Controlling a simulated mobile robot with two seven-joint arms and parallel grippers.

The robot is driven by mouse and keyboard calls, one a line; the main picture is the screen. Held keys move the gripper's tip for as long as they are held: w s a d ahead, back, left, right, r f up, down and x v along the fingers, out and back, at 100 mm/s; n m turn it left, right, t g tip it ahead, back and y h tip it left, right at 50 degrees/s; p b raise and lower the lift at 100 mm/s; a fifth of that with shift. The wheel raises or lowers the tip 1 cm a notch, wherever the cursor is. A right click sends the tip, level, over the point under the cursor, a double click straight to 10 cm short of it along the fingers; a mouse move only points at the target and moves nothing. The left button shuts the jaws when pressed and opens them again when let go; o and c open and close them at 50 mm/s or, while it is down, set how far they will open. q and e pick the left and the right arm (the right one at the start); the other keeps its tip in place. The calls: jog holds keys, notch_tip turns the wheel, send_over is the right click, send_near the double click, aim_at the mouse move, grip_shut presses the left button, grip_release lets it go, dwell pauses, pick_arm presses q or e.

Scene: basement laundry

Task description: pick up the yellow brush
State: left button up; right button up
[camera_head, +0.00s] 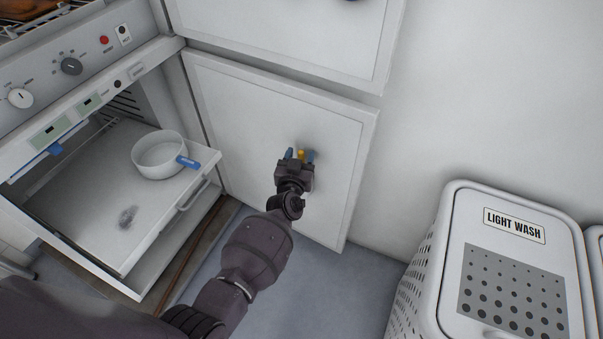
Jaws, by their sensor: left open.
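My left gripper (299,156) is in front of the white cabinet door (240,115), its jaws open and pointing at the door. A small yellow thing (301,154) shows between the blue-tipped fingers. Most of it is hidden by the gripper, so I cannot tell whether it is the yellow brush or whether the fingers touch it. No other yellow brush is visible. My right gripper is out of view.
An open oven-like appliance (85,85) at left has a pulled-out shelf (95,190) bearing a white pot (158,158) with a blue handle and a small grey clump (128,215). A white "LIGHT WASH" hamper (480,225) stands at right. Bare floor (330,290) lies between.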

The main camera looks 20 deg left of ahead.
pick_arm(q)
grip_shut()
